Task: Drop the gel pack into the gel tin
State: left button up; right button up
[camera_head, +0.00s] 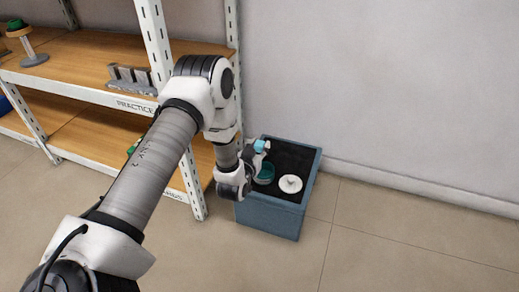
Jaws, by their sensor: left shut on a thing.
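My left gripper (257,151) reaches over the left side of a blue box with a dark inside. It is shut on a small light-blue thing (262,145), which looks like the gel pack. The pack is held above the box, behind the gel tin in the picture. The gel tin (266,174) is a round teal container standing open in the box, partly hidden by my gripper and wrist. A white round lid with a knob (290,184) lies to the right of the tin. My right gripper is not in view.
The blue box (269,217) stands on the tiled floor near the grey wall. A white-framed shelf (187,174) with wooden boards is close on its left, behind my arm. A grey rack (131,78) sits on the upper board. The floor on the right is clear.

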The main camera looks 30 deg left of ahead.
pick_arm(q)
notch_tip(320, 180, down, 4)
jog(key=shift+r+b, duration=0.25)
jog(key=shift+b, duration=0.85)
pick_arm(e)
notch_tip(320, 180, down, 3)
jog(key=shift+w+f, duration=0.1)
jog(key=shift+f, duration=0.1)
pick_arm(q)
jog(key=o, duration=1.1)
jog(key=v, duration=1.2)
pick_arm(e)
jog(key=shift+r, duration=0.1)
